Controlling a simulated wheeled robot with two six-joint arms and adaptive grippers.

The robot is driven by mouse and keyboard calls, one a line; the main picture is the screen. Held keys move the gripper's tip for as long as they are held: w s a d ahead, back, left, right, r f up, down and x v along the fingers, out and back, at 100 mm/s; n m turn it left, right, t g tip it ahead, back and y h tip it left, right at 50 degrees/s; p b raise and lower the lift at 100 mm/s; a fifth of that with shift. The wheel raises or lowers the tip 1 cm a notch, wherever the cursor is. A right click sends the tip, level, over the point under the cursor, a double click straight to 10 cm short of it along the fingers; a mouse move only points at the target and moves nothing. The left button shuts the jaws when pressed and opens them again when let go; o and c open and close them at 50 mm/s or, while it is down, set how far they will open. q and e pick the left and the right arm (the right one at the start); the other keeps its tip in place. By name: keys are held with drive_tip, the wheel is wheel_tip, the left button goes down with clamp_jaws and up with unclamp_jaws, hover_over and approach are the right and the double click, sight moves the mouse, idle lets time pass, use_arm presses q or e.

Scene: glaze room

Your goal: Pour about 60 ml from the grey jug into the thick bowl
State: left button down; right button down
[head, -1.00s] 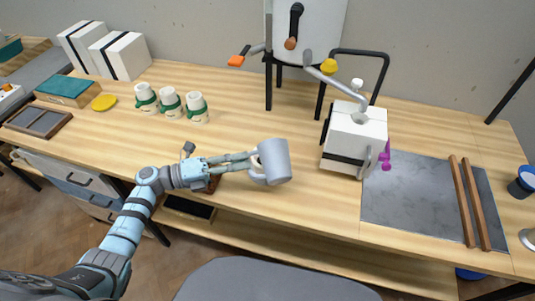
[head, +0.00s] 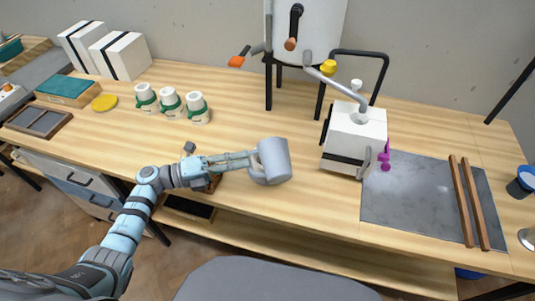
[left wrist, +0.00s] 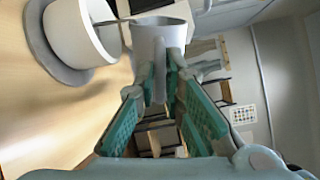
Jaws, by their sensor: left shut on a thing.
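My left gripper (head: 250,160) is shut on the handle of the grey jug (head: 276,160) and holds it over the front part of the wooden table. The jug is nearly upright, tilted slightly. What is inside it does not show. In the left wrist view the jug (left wrist: 158,38) is ahead of the fingers (left wrist: 158,85). I cannot pick out the thick bowl for certain. A dark vessel with a blue rim (head: 522,182) stands at the far right, and a pale round thing (head: 528,238) is cut off by the right edge. My right gripper is not in view.
A white boxy device (head: 354,138) with a bent pipe stands right of the jug, beside a grey slab (head: 412,198) with two wooden bars. Several things stand at the back left, including green-banded white cups (head: 197,108) and a yellow disc (head: 104,102). Bare table surrounds the jug.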

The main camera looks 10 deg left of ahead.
use_arm(q)
drive_tip(key=m, duration=0.1)
drive_tip(key=m+b, duration=0.1)
drive_tip(key=m, duration=0.1)
drive_tip(key=shift+s+d+r, duration=0.15)
drive_tip(key=shift+s+r, duration=0.1)
drive_tip(key=shift+r, duration=0.15)
idle(0.4)
drive_tip(key=m+b, duration=0.3)
drive_tip(key=b, duration=0.1)
drive_tip(key=shift+s, duration=0.1)
idle(0.3)
